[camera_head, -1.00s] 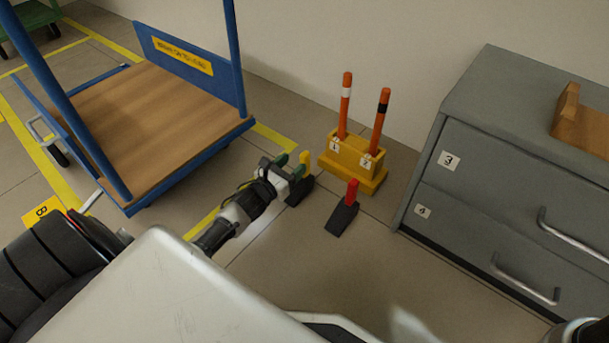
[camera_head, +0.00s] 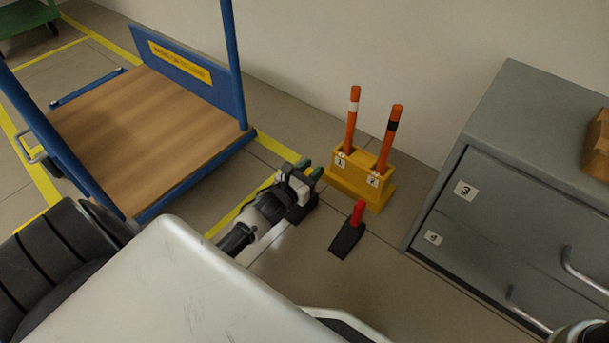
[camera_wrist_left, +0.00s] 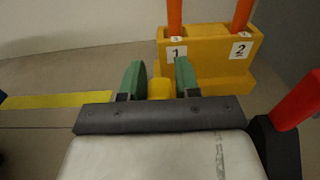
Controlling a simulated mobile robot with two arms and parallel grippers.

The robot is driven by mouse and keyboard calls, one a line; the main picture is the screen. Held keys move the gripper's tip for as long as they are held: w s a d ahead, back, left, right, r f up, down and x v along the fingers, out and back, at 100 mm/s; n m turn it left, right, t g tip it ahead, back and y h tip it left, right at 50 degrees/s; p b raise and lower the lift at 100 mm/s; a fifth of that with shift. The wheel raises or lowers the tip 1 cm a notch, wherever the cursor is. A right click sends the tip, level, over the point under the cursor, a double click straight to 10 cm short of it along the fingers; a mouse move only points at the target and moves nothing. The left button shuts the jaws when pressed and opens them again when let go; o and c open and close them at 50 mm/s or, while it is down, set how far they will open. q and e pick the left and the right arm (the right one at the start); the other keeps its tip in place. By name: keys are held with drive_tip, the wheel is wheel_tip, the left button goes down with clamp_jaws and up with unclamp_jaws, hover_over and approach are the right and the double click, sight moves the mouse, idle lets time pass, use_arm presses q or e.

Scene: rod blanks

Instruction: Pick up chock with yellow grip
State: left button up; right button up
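The chock with the yellow grip stands on the floor left of the yellow stand. Its dark body (camera_head: 301,211) shows under my left gripper (camera_head: 310,169) in the head view, where its grip is hidden. In the left wrist view the yellow grip (camera_wrist_left: 161,89) lies between the two green fingers of my left gripper (camera_wrist_left: 160,78). The fingers look open around it; whether they touch it is unclear. A second chock with a red grip (camera_head: 357,213) stands to the right, and its red grip (camera_wrist_left: 297,100) also shows at the right of the wrist view. My right gripper is not in view.
A yellow stand (camera_head: 357,184) with two orange rods stands just behind the chocks. A grey drawer cabinet (camera_head: 480,215) is at the right. A blue cart with a wooden deck (camera_head: 150,130) is at the left. Floor in front of the red-grip chock is clear.

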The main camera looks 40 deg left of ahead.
use_arm(q)
clamp_jaws()
drive_tip(key=shift+r, duration=0.15)
